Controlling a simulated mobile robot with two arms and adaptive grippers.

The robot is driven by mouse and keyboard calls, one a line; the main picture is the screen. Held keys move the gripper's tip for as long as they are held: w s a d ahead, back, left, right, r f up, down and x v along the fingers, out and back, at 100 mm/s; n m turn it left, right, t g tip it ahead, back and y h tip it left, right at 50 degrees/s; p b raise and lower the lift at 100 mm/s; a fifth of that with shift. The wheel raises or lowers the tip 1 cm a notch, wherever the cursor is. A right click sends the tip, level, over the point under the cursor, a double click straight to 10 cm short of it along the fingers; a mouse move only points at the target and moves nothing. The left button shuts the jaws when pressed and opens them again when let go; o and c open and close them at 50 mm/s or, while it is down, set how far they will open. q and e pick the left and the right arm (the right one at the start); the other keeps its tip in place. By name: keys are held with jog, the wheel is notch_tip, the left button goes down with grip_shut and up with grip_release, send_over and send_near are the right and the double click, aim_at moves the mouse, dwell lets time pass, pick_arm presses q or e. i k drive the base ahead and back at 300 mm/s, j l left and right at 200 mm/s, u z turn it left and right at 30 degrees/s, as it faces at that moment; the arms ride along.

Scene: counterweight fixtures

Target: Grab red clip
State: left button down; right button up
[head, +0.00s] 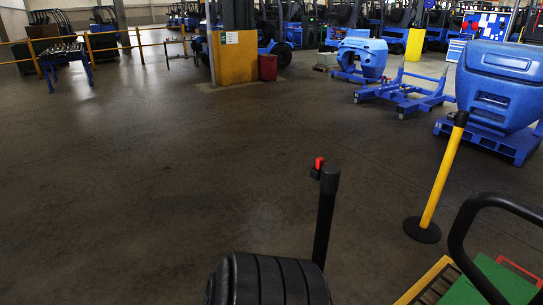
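A small red clip (319,163) sits at the top of a black upright post (324,220), right of the middle of the head view. It is at the post's upper left side, next to a small black part. How it is fastened is too small to tell. The foot of the post is hidden at the bottom of the view. Neither of my grippers shows in the head view.
A yellow post (442,180) on a black round base stands to the right. A black curved handle (463,235) and a green surface (490,285) are at the lower right. Blue counterweight fixtures (500,85) stand farther back. The floor (150,180) to the left is clear.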

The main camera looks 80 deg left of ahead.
aim_at(320, 161)
jog(key=u, duration=2.2)
jog(key=i+j+z, duration=0.6)
jog(key=j, duration=0.25)
jog(key=k, duration=0.05)
